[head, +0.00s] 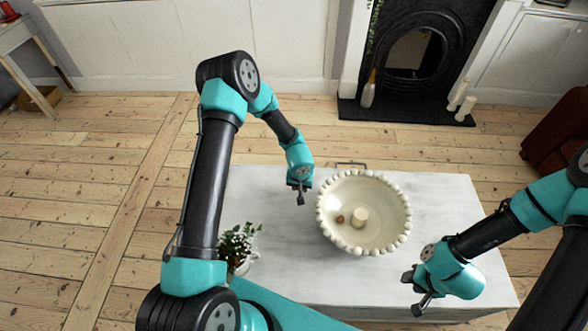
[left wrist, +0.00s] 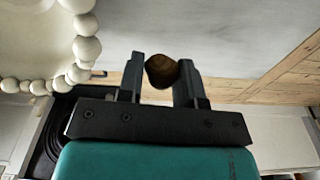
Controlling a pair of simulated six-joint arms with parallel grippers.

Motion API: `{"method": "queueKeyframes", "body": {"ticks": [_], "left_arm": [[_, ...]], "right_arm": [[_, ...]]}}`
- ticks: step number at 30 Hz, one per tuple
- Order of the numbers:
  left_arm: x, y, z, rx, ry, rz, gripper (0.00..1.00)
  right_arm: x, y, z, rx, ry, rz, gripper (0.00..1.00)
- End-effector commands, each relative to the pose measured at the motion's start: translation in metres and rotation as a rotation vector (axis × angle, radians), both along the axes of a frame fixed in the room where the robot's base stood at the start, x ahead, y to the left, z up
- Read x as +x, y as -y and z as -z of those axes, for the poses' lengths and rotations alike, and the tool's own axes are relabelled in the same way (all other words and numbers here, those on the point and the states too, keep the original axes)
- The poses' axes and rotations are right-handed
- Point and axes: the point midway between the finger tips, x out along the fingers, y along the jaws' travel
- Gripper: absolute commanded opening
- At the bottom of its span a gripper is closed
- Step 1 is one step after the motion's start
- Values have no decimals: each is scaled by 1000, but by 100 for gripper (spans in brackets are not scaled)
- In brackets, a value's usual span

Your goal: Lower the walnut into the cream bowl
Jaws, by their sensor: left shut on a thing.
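The cream bowl (head: 400,190) with a beaded rim stands on the white table; part of its rim (left wrist: 87,48) shows at the upper left of the left wrist view. My left gripper (head: 300,196) is left of the bowl, outside its rim. In the left wrist view it is shut on the brown walnut (left wrist: 161,72), held between the fingertips. The walnut is hard to make out in the head view. A small brown thing (head: 340,218) and a cream cylinder (head: 360,216) lie inside the bowl. My right gripper (head: 414,290) is open and empty, right of the bowl, near the table's front.
A potted plant (head: 238,243) stands at the left of the white table (head: 440,200). The tabletop between plant and bowl is clear. A dark fireplace (head: 410,60) is at the back, beyond bare floorboards.

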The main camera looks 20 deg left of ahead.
Motion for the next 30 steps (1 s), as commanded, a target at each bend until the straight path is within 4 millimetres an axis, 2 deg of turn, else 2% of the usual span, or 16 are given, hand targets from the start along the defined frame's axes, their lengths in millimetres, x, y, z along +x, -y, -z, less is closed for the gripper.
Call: {"method": "queueKeyframes", "body": {"ticks": [6,12,30], "left_arm": [[26,9,-23,0,3,115,11],[42,15,-38,0,1,197,11],[46,17,-42,0,0,222,11]], "right_arm": [[0,0,0,0,0,0,39],[0,0,0,0,0,0,39],[0,0,0,0,0,0,39]]}}
